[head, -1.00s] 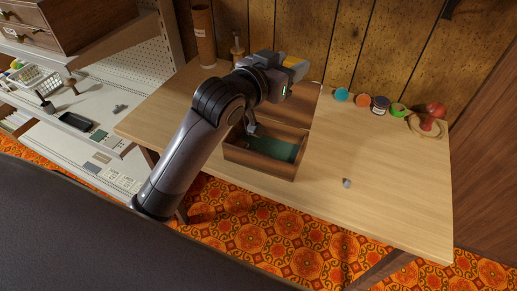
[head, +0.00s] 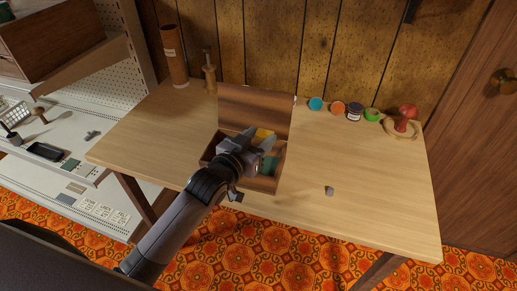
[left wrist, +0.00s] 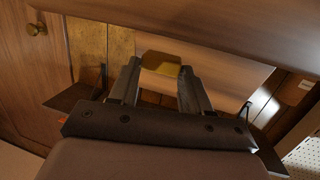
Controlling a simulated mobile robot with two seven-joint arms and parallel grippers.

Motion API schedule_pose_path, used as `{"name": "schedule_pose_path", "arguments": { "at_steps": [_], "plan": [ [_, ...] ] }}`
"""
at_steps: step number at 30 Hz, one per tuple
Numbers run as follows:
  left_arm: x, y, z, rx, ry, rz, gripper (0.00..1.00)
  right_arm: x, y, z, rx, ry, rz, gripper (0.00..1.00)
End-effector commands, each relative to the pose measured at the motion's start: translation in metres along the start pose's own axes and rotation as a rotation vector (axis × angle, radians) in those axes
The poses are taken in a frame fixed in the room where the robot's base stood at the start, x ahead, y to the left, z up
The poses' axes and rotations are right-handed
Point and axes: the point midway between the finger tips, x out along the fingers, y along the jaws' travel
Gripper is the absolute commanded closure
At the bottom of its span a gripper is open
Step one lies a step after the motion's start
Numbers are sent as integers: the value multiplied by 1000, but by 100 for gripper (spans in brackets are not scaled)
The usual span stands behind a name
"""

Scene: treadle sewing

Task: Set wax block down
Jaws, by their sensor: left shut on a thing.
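The yellow wax block (left wrist: 161,64) shows between the fingertips of my left gripper (left wrist: 155,76) in the left wrist view. The gripper is shut on it. In the head view the yellow block (head: 263,134) shows at the far end of my left gripper (head: 253,142), which is over the wooden box (head: 262,185). The box stands open on the table with its lid (head: 255,108) raised at the back. A green interior (head: 269,166) shows at its right side; my arm hides much of the rest. I cannot tell whether the block touches the box. My right gripper is out of view.
A small grey object (head: 329,190) lies on the table (head: 375,195) right of the box. Several small jars and a red-knobbed item (head: 404,117) stand at the back right. A brown cylinder (head: 173,55) stands at the back left. The table's right half is mostly clear.

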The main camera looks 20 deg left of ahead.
Motion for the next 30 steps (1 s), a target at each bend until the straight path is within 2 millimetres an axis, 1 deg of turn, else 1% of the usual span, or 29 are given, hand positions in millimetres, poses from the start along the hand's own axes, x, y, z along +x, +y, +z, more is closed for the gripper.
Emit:
{"name": "schedule_pose_path", "arguments": {
  "at_steps": [1, 3, 6, 15, 30],
  "plan": [
    [1, 0, 12, -1, -6, -1, 81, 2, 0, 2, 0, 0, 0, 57],
    [3, 0, 22, -1, -4, -1, 81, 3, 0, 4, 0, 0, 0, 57],
    [4, 0, 30, -1, -2, -1, 81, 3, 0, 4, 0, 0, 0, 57],
    [5, 0, 32, -1, -1, 0, 81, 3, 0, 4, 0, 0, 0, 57],
    [6, 0, 47, -1, -9, -1, 81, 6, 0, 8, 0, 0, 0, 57]
  ]
}}
